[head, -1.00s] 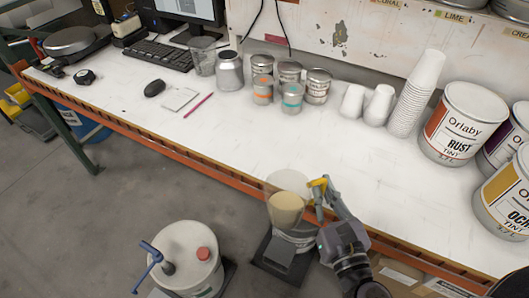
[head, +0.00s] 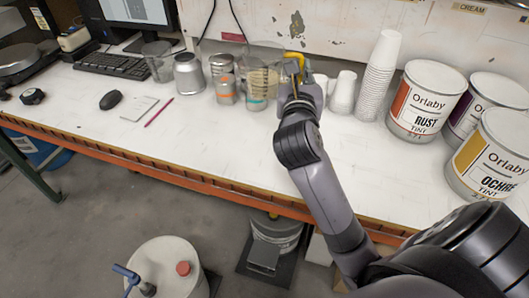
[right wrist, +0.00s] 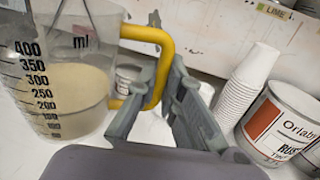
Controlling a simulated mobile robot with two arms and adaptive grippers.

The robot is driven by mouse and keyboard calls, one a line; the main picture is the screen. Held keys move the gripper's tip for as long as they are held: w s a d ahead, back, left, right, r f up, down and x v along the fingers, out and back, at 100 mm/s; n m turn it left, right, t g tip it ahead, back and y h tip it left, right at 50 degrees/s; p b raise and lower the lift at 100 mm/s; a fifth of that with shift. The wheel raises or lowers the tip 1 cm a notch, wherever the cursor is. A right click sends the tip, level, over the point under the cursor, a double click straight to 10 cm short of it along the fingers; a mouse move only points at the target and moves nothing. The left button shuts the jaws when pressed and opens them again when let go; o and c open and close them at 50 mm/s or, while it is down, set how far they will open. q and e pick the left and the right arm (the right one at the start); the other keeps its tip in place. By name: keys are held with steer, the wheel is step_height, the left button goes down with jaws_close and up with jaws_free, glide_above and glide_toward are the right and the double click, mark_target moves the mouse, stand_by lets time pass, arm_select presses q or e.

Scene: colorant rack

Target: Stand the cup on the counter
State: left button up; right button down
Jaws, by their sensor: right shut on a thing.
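The cup (head: 264,84) is a clear measuring cup with a yellow handle and a pale cream liquid inside. My right gripper (head: 294,76) is shut on its yellow handle, which also shows between the fingers in the right wrist view (right wrist: 164,42). The cup is upright, over the back of the white counter (head: 215,140), in front of several small tins. I cannot tell whether its base touches the counter. In the right wrist view the black ml scale shows on the cup (right wrist: 75,85), with liquid near the 250 mark. My left gripper is not in view.
Small tins (head: 226,90) and a grey metal can (head: 188,74) stand left of the cup. Paper cups (head: 376,80) and large paint tins (head: 425,100) stand to the right. The counter's front middle is clear. A white bucket (head: 165,275) is on the floor.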

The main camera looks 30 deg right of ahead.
steer(key=shift+w+d+f, duration=0.1)
steer(key=shift+d, duration=0.05)
step_height(320, 180, down, 15)
steer(key=b, duration=0.3)
steer(key=shift+b, duration=0.35)
step_height(320, 180, down, 4)
steer(key=shift+r+b, duration=0.1)
steer(key=shift+b, duration=0.5)
steer(key=shift+f, duration=0.25)
steer(key=shift+f, duration=0.1)
steer(key=c, duration=2.2)
jaws_free()
steer(key=shift+f, duration=0.1)
steer(key=o, duration=0.5)
